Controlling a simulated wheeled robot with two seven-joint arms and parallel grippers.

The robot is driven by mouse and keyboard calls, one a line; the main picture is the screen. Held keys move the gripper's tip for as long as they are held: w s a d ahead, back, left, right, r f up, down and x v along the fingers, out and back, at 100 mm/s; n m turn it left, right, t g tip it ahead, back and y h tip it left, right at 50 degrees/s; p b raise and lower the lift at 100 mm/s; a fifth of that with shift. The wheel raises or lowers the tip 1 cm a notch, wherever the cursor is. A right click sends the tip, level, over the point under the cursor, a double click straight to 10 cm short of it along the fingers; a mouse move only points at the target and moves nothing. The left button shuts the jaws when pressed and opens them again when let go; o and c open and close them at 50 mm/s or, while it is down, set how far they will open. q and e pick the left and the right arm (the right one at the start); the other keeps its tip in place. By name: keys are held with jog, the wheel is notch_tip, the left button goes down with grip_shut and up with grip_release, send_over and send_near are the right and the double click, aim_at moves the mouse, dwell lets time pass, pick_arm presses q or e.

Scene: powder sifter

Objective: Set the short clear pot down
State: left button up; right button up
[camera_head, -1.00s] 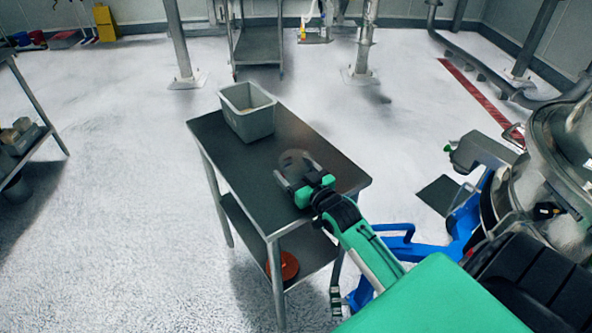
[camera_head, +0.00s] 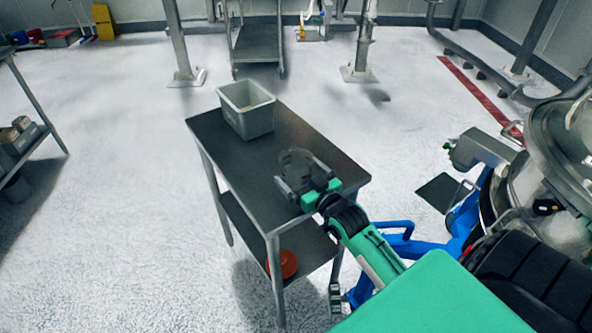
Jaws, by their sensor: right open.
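The short clear pot (camera_head: 297,162) stands on the dark table (camera_head: 228,160), towards its near right part. It is see-through and its outline is faint. My right gripper (camera_head: 298,174) is open, with its fingers low on either side of the pot's near part. Whether the fingers touch the pot I cannot tell. My left gripper is not in view.
A grey bin (camera_head: 246,112) stands on the table's far end, behind the pot. An orange-red round thing (camera_head: 287,264) is on the lower shelf. A large steel machine (camera_head: 560,160) is at the right. The table between bin and pot is clear.

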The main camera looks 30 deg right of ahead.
pick_arm(q)
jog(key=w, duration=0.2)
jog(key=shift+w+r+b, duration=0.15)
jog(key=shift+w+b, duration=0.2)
jog(key=shift+b, duration=0.05)
pick_arm(e)
jog(key=s, duration=0.9)
jog(key=shift+s, duration=0.2)
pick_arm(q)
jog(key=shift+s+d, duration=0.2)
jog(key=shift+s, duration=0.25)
